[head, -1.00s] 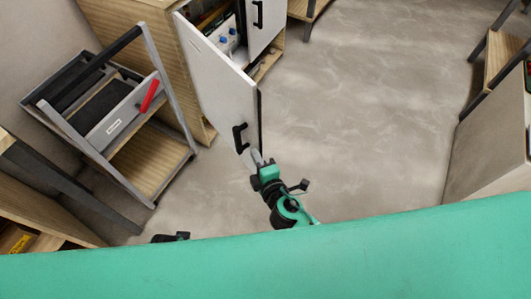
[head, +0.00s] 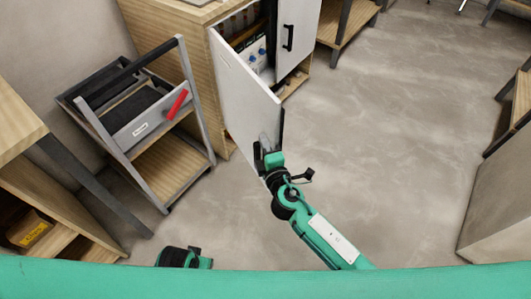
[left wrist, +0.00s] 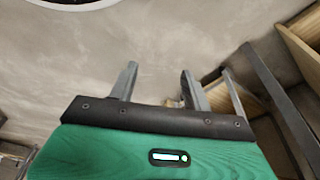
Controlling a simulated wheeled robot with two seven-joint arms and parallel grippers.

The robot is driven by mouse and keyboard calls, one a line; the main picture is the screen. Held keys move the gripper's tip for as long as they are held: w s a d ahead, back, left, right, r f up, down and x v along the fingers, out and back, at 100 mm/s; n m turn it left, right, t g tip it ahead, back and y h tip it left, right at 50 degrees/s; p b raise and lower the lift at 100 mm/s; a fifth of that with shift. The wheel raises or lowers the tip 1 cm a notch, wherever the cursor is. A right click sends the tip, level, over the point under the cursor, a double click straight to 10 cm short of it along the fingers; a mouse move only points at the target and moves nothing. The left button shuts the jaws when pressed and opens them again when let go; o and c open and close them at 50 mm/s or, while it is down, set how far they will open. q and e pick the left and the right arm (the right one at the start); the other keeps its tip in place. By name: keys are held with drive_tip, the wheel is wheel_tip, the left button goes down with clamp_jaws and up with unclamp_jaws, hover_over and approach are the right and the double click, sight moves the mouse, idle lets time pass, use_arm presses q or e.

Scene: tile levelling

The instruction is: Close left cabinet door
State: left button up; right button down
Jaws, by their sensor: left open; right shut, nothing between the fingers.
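The left cabinet door (head: 243,95) is a white panel. It stands swung open from the wooden cabinet (head: 165,40), with the shelf contents showing behind it. My right gripper (head: 264,147) is shut and empty at the door's near free end, over the area of its black handle. The gripper largely hides that handle, and I cannot tell whether it touches the door. My left gripper is open and empty in the left wrist view (left wrist: 157,82), pointing over bare floor. Part of my left arm's end shows low in the head view, apart from the door.
The other white door (head: 297,35) has a black handle (head: 288,38). A grey cart (head: 190,95) with a red-handled item (head: 177,103) stands left of the cabinet. A wooden shelf unit (head: 30,185) is at far left. The floor (head: 390,120) to the right is clear.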

sight(274, 139)
drive_tip(key=shift+w+d, duration=0.4)
drive_tip(key=shift+d, duration=0.25)
drive_tip(key=shift+w+d, duration=0.35)
drive_tip(key=shift+d, duration=0.3)
